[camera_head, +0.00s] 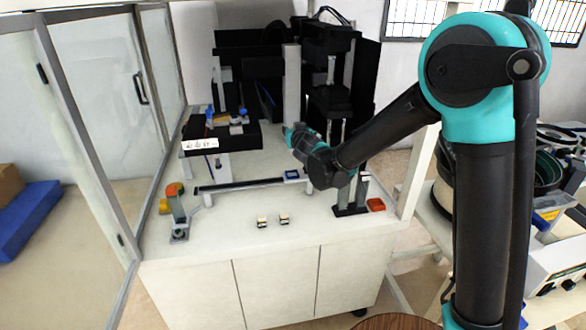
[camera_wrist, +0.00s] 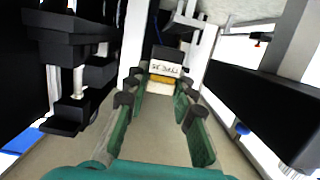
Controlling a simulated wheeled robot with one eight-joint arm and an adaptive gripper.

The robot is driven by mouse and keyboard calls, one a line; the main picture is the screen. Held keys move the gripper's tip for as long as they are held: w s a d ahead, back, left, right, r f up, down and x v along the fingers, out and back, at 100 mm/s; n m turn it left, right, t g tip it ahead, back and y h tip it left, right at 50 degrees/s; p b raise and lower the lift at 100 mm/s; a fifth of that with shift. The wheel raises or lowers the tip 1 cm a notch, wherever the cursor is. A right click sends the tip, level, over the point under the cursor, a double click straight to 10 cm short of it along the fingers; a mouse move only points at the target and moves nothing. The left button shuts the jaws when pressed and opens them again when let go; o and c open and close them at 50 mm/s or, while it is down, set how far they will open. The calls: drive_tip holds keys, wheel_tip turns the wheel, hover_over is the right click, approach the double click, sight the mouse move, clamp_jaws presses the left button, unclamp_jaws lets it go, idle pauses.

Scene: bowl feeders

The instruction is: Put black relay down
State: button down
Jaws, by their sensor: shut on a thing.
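My gripper (camera_wrist: 164,84) is in the wrist view with its two green and dark fingers reaching up the middle. A small piece sits between the fingertips, with a black part, a white marked face and a yellow strip; I take it as the black relay (camera_wrist: 168,54). The fingers are shut on it, and it is held above the pale surface. In the head view my gripper (camera_head: 291,133) is over the middle of the white workbench (camera_head: 235,250), in front of the black machine (camera_head: 325,80). The relay cannot be made out there.
A black platform (camera_head: 235,136) with a white label and small parts stands at left. Two small pieces (camera_head: 262,222) (camera_head: 284,218) lie at the bench front.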

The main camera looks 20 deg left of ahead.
sight(292, 175)
wheel_tip(292, 175, down, 16)
drive_tip(key=shift+r, duration=0.2)
idle(0.4)
drive_tip(key=shift+f, duration=0.1)
drive_tip(key=c, duration=1.3)
unclamp_jaws()
drive_tip(key=shift+d, duration=0.1)
